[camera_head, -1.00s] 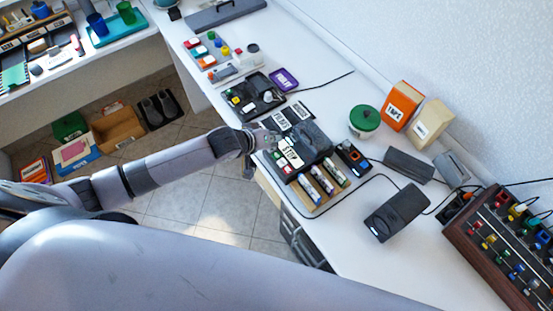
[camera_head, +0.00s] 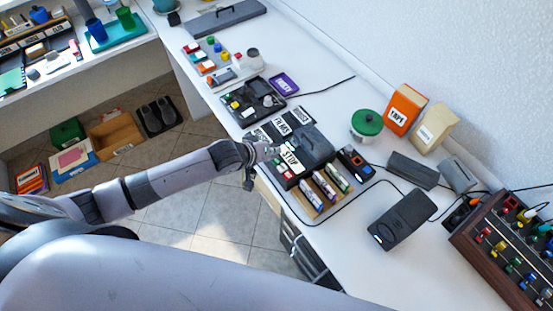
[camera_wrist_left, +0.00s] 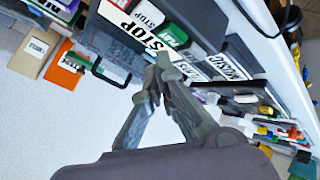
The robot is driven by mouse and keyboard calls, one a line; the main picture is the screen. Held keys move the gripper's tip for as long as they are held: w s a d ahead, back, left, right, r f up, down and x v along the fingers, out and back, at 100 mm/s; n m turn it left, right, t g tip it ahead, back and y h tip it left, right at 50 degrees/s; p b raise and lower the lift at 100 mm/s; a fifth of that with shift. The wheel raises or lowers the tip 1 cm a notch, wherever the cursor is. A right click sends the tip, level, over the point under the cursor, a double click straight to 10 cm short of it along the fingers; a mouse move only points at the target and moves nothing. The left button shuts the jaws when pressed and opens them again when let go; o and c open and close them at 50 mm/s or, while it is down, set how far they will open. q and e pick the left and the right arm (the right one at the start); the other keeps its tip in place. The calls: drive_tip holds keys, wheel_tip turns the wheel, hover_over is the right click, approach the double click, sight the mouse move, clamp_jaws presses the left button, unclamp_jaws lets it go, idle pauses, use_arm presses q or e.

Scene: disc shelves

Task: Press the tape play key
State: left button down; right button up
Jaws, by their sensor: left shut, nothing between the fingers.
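The tape player (camera_head: 313,143) is a dark box on the white counter, with a raised lid and white-labelled keys at its near-left side. A STOP label (camera_head: 290,159) is readable in the head view. The left wrist view shows a green key marked PLAY (camera_wrist_left: 174,37) beside a white STOP label (camera_wrist_left: 154,39). My left gripper (camera_head: 270,152) is shut and empty at the key side of the player. In the left wrist view its fingertips (camera_wrist_left: 158,70) appear just below the PLAY key; whether they touch it is unclear. My right gripper is out of view.
Small coloured cartridges (camera_head: 329,184) stand in a wooden rack beside the player. A dark device with knobs (camera_head: 252,100) sits on the other side. A green-lidded jar (camera_head: 366,123), an orange box (camera_head: 404,109) and a dark speaker (camera_head: 401,218) stand farther right.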

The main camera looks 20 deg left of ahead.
use_arm(q)
drive_tip(key=shift+f, duration=0.15)
idle(0.7)
drive_tip(key=shift+f, duration=0.3)
drive_tip(key=shift+f, duration=0.4)
idle(0.8)
drive_tip(key=shift+r+p, duration=0.85)
drive_tip(key=shift+p, duration=0.05)
wheel_tip(320, 180, up, 5)
drive_tip(key=p, duration=0.5)
